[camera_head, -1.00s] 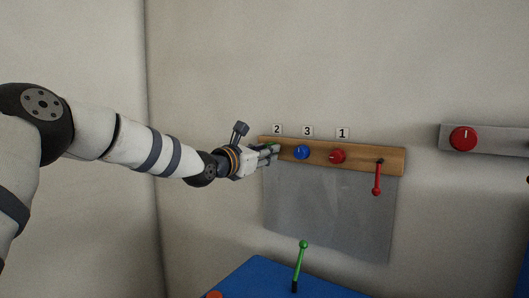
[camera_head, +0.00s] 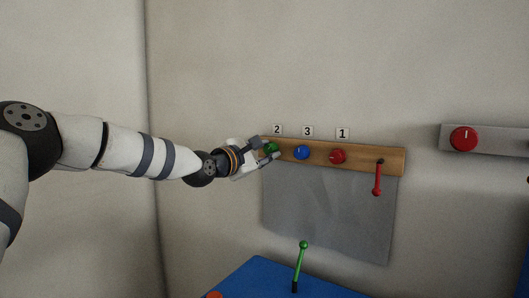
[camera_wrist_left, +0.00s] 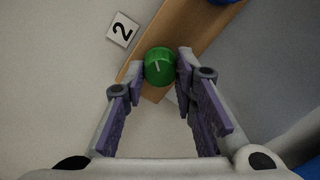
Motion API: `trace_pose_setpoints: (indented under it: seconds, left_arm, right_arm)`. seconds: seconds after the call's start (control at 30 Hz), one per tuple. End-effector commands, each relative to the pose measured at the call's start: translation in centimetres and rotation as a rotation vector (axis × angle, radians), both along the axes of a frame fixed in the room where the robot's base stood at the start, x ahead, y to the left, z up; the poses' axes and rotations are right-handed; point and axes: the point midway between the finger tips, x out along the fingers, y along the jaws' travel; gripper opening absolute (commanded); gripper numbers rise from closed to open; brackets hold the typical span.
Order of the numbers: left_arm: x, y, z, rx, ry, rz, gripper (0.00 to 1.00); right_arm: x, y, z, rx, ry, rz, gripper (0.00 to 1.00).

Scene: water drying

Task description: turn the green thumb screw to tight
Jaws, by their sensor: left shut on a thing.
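The green thumb screw (camera_head: 271,148) sits at the left end of the wooden board (camera_head: 370,157) on the wall, below label 2. In the left wrist view the green thumb screw (camera_wrist_left: 160,67) is a round knob with a short white line on its face. My left gripper (camera_head: 269,151) is at it, and its purple-padded fingers (camera_wrist_left: 160,80) stand on either side of the knob, shut on it. The fingers hide part of the knob's rim. My right gripper is not in view.
A blue knob (camera_head: 302,152) and a red knob (camera_head: 337,156) follow to the right on the board, then a hanging red lever (camera_head: 377,178). A grey sheet (camera_head: 330,210) hangs below. A green lever (camera_head: 300,262) stands on the blue surface (camera_head: 258,278).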

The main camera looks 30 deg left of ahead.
Motion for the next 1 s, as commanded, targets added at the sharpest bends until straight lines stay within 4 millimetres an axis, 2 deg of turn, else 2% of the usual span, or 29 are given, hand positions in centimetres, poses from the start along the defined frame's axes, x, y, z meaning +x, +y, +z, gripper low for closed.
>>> trace_pose_setpoints:
  seconds: [1.0]
  left_arm:
    - [0.01,0.09,0.19,0.955,-0.134,0.002,0.00]
  right_arm:
    - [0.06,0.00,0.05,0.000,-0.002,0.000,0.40]
